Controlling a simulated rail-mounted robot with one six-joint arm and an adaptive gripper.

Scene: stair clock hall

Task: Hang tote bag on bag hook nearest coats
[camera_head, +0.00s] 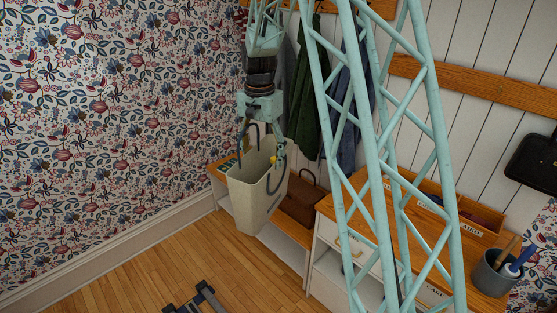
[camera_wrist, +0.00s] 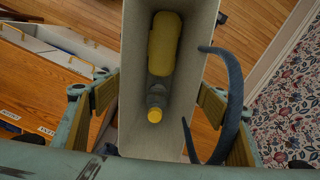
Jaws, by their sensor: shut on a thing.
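The cream tote bag (camera_head: 252,197) hangs upright in the air below my gripper (camera_head: 262,148), left of the coats. My gripper is shut on the bag, its fingers on either side of the upper part. The wrist view looks down into the open bag (camera_wrist: 132,75), where a yellow and grey bottle (camera_wrist: 163,50) lies. A blue handle loop (camera_wrist: 233,100) stands up on the right there. The dark green coat (camera_head: 308,100) and a blue-grey coat (camera_head: 350,115) hang at the wall, partly behind my arm. I cannot make out the bag hooks.
A wooden rail (camera_head: 480,83) runs along the white panelled wall. A brown bag (camera_head: 303,198) sits on the low bench (camera_head: 262,237) behind the tote. A cabinet (camera_head: 325,205) with a labelled organiser and a grey pot (camera_head: 492,272) stands right. The floor at left is largely clear.

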